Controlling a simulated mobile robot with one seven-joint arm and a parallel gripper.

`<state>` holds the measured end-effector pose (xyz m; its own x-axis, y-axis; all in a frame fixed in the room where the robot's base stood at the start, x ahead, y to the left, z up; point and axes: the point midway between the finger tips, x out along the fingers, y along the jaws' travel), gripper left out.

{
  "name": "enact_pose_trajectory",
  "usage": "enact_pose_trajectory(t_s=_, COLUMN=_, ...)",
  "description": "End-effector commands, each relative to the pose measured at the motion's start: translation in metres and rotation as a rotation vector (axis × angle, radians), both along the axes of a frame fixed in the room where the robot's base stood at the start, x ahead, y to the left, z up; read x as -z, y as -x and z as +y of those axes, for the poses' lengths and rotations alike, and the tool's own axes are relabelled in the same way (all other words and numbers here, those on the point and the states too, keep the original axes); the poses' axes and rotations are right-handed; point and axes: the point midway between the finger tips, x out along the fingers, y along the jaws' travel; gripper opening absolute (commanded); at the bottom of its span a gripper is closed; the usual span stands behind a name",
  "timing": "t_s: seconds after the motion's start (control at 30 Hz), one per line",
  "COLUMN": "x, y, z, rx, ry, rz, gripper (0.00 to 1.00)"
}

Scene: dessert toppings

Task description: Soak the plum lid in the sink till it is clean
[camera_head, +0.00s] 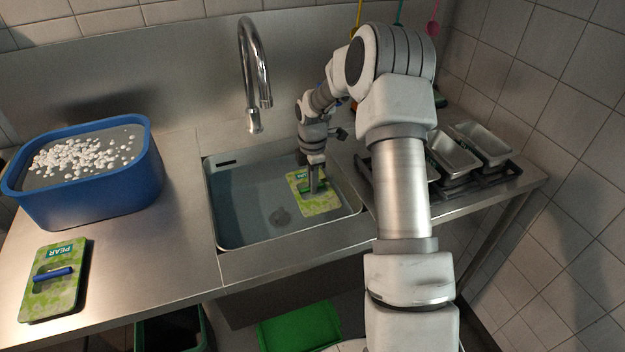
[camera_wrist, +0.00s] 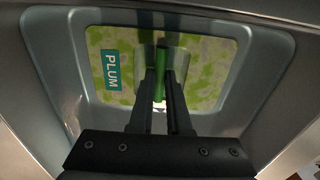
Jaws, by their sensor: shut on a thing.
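The plum lid (camera_head: 322,203) is a rectangular plate with a mottled yellow-green print, inside the sink (camera_head: 236,228) at its right side. In the wrist view the plum lid (camera_wrist: 205,68) shows a teal label reading PLUM and a green handle. My gripper (camera_head: 313,187) reaches down into the sink. In the wrist view my gripper (camera_wrist: 162,98) has its fingers shut on the green handle. The sink looks filled with bluish water, and I cannot tell how deep the lid lies in it. Any dirt on the lid is too small to tell.
A faucet (camera_head: 252,80) arches over the sink's back. A blue tub (camera_head: 98,190) of white pieces stands on the left counter. The pear lid (camera_head: 40,298) with a blue handle lies in front of it. Metal trays (camera_head: 482,140) sit on a rack at the right.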

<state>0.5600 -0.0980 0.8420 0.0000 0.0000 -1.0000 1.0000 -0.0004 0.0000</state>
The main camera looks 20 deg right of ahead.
Motion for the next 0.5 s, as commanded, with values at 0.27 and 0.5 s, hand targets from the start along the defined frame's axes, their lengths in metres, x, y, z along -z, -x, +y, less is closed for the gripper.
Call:
enact_pose_trajectory(t_s=0.27, x=0.025, y=0.000, z=0.000, rx=-0.001, ry=0.001, rz=0.001, gripper=0.00)
enact_pose_trajectory(t_s=0.5, x=0.044, y=0.000, z=0.000, rx=-0.001, ry=0.001, rz=0.000, gripper=0.00)
